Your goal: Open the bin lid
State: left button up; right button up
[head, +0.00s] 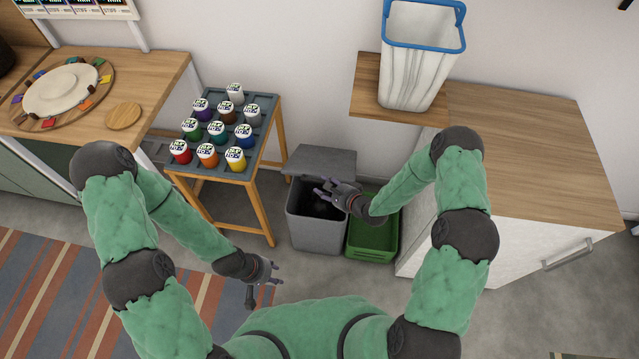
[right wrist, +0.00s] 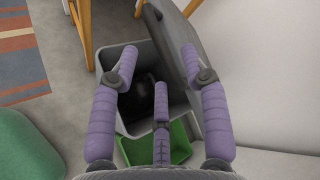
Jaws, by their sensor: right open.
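The grey bin (head: 318,234) stands on the floor beside the paint table. Its grey lid (head: 322,162) is raised at the back, and the mouth is uncovered. The right wrist view shows the bin's rim (right wrist: 133,128), a dark interior and the tilted lid (right wrist: 172,42). My right gripper (head: 322,191) is open and empty over the bin's mouth, in front of the lid; its spread purple fingers show in the right wrist view (right wrist: 160,66). I cannot tell whether a finger touches the lid. My left gripper (head: 277,273) is open and empty above the floor at lower left.
A green bin (head: 372,240) stands right of the grey bin, close to the white cabinet (head: 470,247). The table with paint jars (head: 262,165) stands left. A white basket with a blue rim (head: 418,60) is on the wooden counter. A striped rug (head: 50,290) lies left.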

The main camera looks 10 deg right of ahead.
jog(key=v, duration=0.7)
jog(key=shift+s, duration=0.15)
jog(key=shift+d+r, duration=0.1)
